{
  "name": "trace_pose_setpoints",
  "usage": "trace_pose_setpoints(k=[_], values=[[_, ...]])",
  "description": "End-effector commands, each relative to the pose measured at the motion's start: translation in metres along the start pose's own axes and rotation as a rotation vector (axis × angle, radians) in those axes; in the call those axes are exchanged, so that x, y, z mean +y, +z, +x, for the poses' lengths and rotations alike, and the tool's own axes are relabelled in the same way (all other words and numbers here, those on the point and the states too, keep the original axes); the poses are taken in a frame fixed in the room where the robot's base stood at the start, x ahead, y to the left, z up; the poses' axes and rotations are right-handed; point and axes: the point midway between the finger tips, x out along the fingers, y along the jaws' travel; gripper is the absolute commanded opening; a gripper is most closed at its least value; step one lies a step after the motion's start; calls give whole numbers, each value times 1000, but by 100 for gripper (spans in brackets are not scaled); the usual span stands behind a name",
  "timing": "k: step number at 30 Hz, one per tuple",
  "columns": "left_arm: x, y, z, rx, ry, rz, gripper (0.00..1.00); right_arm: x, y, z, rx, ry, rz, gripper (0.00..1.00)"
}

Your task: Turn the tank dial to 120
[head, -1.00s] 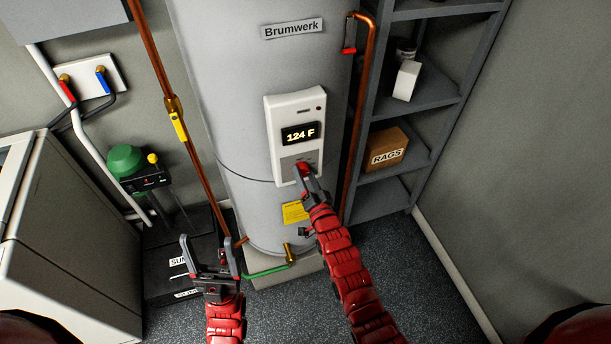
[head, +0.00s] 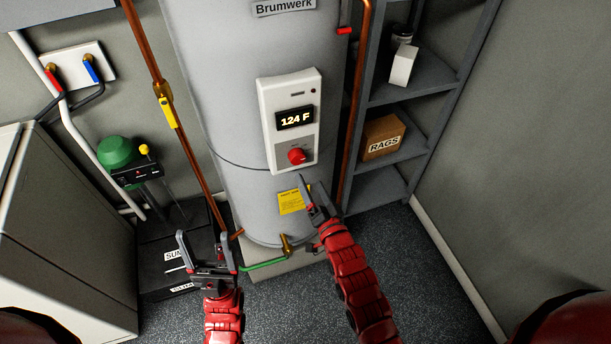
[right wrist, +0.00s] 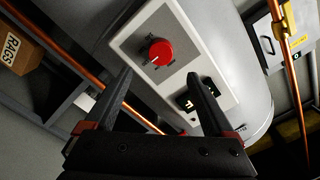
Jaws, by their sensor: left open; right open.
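The grey tank (head: 225,110) carries a white control panel (head: 268,100) with a display (head: 295,118) reading 124 F. Below the display is the red dial (head: 297,156), free of any gripper. My right gripper (head: 314,190) is open and empty, just below the panel and apart from the dial. In the right wrist view the red dial (right wrist: 160,52) shows beyond the open fingers (right wrist: 160,95), with a pale pointer line on its face. My left gripper (head: 205,245) is open and empty, low in front of the sump box, left of the tank's foot.
A copper pipe (head: 160,85) with a yellow-handled valve runs left of the tank. Another copper pipe (head: 352,115) runs between tank and shelves (head: 415,90), which hold a RAGS box (head: 383,137). A green pump (head: 115,152) stands left. Floor at right is clear.

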Motion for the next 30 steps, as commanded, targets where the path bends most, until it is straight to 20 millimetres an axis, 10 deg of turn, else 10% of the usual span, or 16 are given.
trace_pose_setpoints(k=[12,30], values=[[1,5,-28,0,0,0,75,2,1,-77,1,1,-1,88],[2,5,-30,0,0,0,75,0,0,-87,0,-1,0,88]])
